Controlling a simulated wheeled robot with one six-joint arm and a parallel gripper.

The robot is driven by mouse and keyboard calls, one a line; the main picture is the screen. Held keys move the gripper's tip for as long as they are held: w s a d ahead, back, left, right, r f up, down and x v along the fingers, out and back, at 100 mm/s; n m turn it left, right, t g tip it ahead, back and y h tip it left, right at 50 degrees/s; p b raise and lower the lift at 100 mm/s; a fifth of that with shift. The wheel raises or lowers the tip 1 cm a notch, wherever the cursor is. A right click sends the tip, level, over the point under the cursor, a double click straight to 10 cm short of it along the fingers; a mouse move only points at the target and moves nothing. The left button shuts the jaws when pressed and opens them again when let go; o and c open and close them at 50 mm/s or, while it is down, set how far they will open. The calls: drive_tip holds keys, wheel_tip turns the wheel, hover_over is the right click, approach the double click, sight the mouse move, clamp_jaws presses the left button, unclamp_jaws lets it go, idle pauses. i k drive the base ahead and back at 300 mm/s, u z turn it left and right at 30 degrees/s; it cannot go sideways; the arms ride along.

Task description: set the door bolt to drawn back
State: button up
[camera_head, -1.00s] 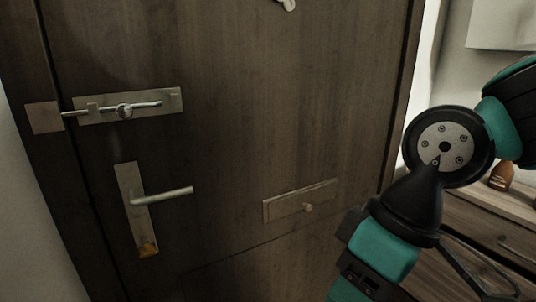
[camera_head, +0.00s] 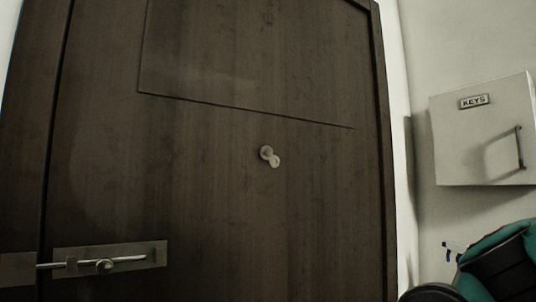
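The door bolt (camera_head: 104,262) is a metal rod with a round knob on a steel plate at the lower left of the dark wooden door (camera_head: 220,200). Its rod runs left from the plate to the keeper plate (camera_head: 18,268) on the frame side and appears to reach it. The knob sits near the middle of the plate. My gripper is not in view. Only teal and black parts of my arm show at the lower right, well apart from the bolt.
A small round peephole fitting (camera_head: 267,155) is on the door's middle. A pale box labelled KEYS (camera_head: 483,135) with a handle hangs on the right wall. The space before the door is clear in this view.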

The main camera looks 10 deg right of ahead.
sight(105, 266)
drive_tip(key=k, duration=1)
drive_tip(key=u, duration=0.85)
drive_tip(key=i, duration=1.25)
drive_tip(key=z, duration=0.25)
